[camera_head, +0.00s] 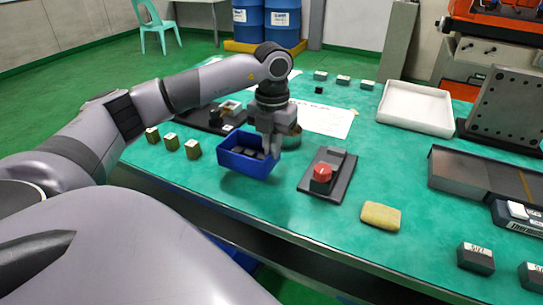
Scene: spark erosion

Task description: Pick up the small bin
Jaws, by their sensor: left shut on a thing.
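The small bin (236,162) is a blue open-topped box with several dark pieces inside. It is near the front left of the green table. My left gripper (272,150) comes down at the bin's right side and is shut on its wall. The fingertips are partly hidden by the bin's wall. The bin looks slightly tilted; I cannot tell whether it is clear of the table. My right gripper is not in view.
A dark plate with a red-topped part (321,173) lies right of the bin. A yellow sponge (380,216) lies farther right. Several small brass-coloured blocks (171,142) stand to the left. A white tray (416,108) is at the back right.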

